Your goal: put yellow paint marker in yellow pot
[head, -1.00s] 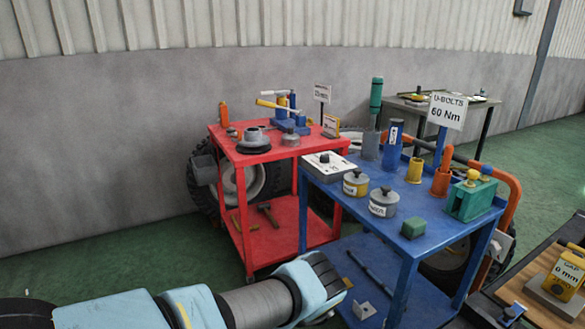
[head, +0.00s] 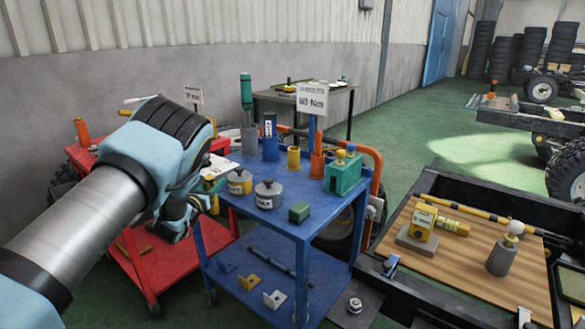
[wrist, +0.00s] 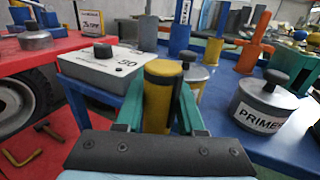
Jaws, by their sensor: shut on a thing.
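In the head view the marker (head: 215,183) shows only in part beside my gripper (head: 208,194), at the left edge of the blue cart. The yellow pot (head: 293,158) is a short open cylinder at the back of the blue cart top, between a blue pot and an orange pot. In the wrist view the yellow pot (wrist: 213,50) is ahead and right of the marker, apart from it.
Two grey lidded tins (head: 267,194), a green block (head: 299,212) and a green stand (head: 342,178) occupy the blue cart (head: 322,205). A white box (wrist: 105,64) lies just left of the marker. The blue pot (head: 270,148) and orange pot (head: 317,165) flank the yellow pot.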

